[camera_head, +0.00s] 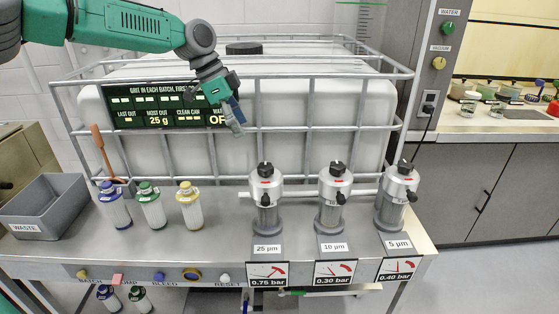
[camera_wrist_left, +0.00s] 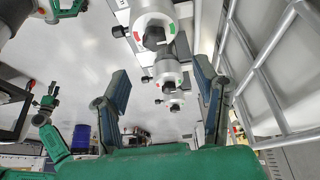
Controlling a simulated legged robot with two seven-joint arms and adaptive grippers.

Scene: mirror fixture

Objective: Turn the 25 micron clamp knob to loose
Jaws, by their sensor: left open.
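The 25 µm filter housing (camera_head: 267,205) stands upright on the bench, the leftmost of three. Its black clamp knob (camera_head: 265,170) sits on its silver cap, which has a red mark. My left gripper (camera_head: 234,117) is open and empty, above and left of this knob and apart from it. In the left wrist view the fingers (camera_wrist_left: 160,72) are spread. The nearest housing there, apparently the 25 µm one, has its knob (camera_wrist_left: 154,35) beyond the fingertips, with red and green marks beside it. A small green and dark arm end (camera_wrist_left: 48,100), seemingly my right gripper, shows there too small to judge.
The 10 µm (camera_head: 334,205) and 5 µm (camera_head: 394,205) housings stand to the right. A metal cage (camera_head: 330,127) around a white tank rises behind. Several capped bottles (camera_head: 150,207) and a grey waste bin (camera_head: 45,207) stand left. Bench space between bottles and housings is clear.

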